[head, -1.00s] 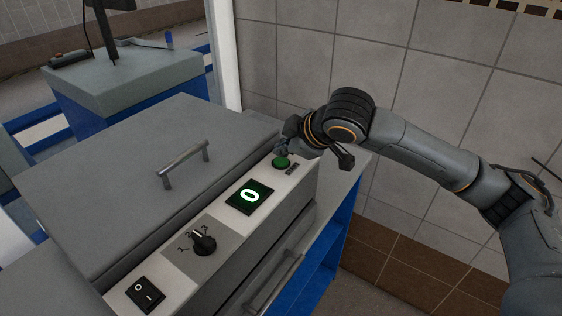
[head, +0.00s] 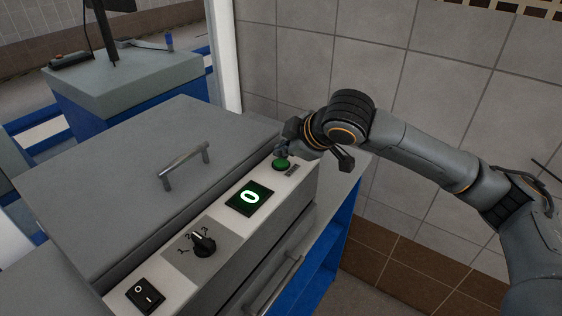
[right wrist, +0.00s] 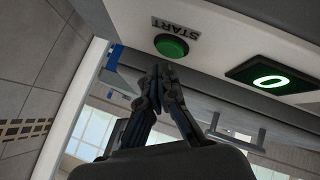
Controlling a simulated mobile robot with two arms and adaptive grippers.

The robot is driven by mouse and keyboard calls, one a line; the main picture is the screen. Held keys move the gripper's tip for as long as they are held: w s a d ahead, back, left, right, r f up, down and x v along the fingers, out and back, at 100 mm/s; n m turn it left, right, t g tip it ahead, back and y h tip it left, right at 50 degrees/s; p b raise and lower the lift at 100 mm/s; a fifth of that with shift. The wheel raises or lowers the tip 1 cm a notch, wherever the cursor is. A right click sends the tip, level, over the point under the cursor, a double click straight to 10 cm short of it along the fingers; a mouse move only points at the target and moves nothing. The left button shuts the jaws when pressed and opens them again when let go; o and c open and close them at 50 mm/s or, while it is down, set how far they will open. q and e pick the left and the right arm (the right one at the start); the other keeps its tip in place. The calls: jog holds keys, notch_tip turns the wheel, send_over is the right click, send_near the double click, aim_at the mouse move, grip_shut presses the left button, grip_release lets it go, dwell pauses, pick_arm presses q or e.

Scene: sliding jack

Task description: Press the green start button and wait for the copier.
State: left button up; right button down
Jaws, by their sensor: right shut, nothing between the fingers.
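The green start button (head: 281,164) sits at the far end of the copier's white control panel (head: 226,212). In the right wrist view the button (right wrist: 172,45) is beside a label reading START. My right gripper (head: 284,147) is at the button's far side, very close to it; whether it touches the button I cannot tell. In the right wrist view its fingers (right wrist: 161,72) are shut and empty, their tips just by the button. The display (head: 250,197) shows a lit green 0. My left gripper is not in view.
The copier's grey lid (head: 130,165) is closed, with a metal handle (head: 184,163). A black dial (head: 204,244) and a rocker switch (head: 145,295) share the panel. A tiled wall (head: 450,110) stands behind my right arm. A second counter (head: 150,75) is at the back left.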

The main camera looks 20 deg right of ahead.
aim_at(283, 164)
jog(key=shift+f, duration=0.4)
jog(key=shift+f, duration=0.45)
dwell(0.9)
jog(key=shift+r, duration=0.1)
jog(key=shift+r+p, duration=0.75)
jog(key=shift+p, duration=0.55)
notch_tip(283, 164, up, 5)
jog(key=p, duration=0.5)
jog(key=shift+r+p, duration=0.1)
jog(key=shift+p, duration=0.25)
